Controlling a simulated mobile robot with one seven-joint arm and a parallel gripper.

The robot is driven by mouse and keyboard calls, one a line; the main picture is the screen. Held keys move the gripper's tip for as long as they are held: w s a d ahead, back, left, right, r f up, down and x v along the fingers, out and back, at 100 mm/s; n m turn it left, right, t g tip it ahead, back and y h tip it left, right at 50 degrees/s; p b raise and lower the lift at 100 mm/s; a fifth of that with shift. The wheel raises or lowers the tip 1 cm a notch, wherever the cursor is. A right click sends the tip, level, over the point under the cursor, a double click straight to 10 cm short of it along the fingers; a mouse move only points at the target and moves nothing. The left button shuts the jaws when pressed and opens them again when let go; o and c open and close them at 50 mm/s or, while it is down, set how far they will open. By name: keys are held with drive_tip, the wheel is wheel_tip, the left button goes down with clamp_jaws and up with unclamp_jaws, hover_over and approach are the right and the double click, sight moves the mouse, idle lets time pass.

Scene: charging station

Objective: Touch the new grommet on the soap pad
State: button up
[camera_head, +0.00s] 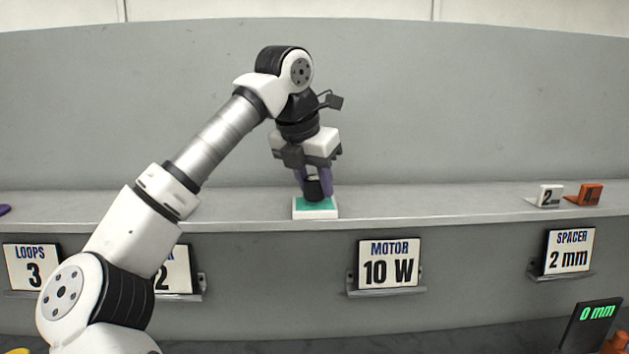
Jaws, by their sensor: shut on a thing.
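My gripper (314,190) is at the middle of the grey shelf, pointing down. Its purple fingers are shut on a small black grommet (315,189). The soap pad is a white block with a green top (315,209) on the shelf, directly below the gripper. The grommet is at the pad's green top; I cannot tell if it touches or hovers just above. The fingers hide part of the grommet.
The grey shelf (440,207) is clear on both sides of the pad. Signs, including "MOTOR 10 W" (389,264), hang below the shelf. A "0 mm" display (594,320) is at the lower right.

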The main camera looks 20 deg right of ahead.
sight(314, 178)
drive_tip(key=shift+f, duration=0.55)
idle(1.4)
drive_tip(key=shift+r, duration=3.55)
drive_tip(key=shift+f, duration=0.1)
